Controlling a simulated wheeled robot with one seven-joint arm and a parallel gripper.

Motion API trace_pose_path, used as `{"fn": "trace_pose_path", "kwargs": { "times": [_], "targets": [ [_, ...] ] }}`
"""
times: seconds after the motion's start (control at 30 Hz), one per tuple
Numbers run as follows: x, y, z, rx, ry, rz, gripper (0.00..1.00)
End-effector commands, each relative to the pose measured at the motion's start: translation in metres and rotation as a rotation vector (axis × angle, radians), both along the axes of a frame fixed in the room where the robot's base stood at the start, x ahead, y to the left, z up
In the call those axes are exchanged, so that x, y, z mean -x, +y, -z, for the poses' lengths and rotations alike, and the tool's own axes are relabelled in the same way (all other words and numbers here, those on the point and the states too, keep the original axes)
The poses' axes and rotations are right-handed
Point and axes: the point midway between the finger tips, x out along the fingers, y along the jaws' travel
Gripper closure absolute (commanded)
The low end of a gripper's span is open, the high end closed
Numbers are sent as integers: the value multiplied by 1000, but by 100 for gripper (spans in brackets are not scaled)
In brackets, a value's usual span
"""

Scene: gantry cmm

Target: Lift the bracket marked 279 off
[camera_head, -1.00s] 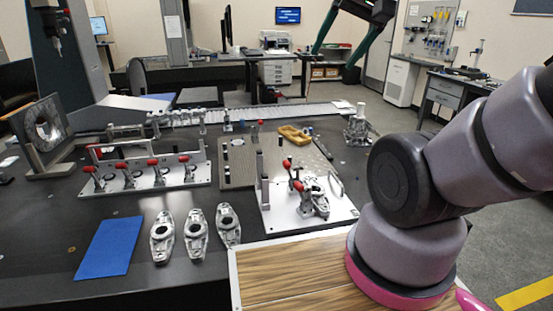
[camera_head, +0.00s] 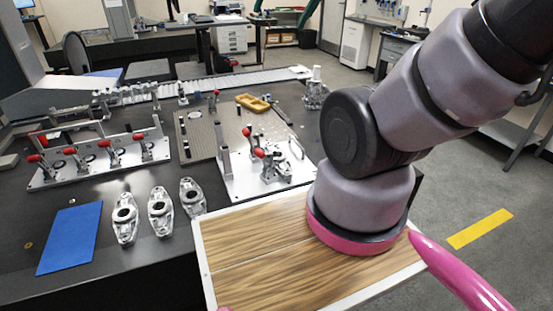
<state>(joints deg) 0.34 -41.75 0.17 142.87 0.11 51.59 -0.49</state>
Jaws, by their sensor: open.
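Three grey metal brackets lie side by side on the dark table: a left one (camera_head: 124,218), a middle one (camera_head: 160,212) and a right one (camera_head: 192,198). Another metal part, which looks like a bracket, sits in a fixture (camera_head: 238,184) with red-handled clamps, on a light plate. Its lower parts are partly hidden by the clamps. No number 279 can be read on any of them. My gripper is outside the view; only my arm's links show at the right.
A blue mat (camera_head: 70,238) lies left of the brackets. A longer fixture (camera_head: 100,166) with several red-handled clamps stands behind them. A yellow part (camera_head: 252,103) lies farther back. My wood-topped base is close to the table's front right. Grey floor is open at the right.

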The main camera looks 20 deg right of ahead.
Motion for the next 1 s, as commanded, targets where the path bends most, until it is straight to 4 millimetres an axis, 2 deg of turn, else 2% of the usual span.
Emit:
{"fn": "trace_pose_path", "kwargs": {
  "times": [0.17,0.3,0.47,0.7,0.83,1.0],
  "targets": [
    [-46,-7,23,59,30,-22,0],
    [-95,-17,54,122,49,-57,0],
    [-146,-32,101,180,72,-98,0],
    [-203,-57,191,246,108,-158,0],
    [-223,-70,247,272,128,-189,0],
    [-236,-86,325,298,154,-222,0]
  ]
}}
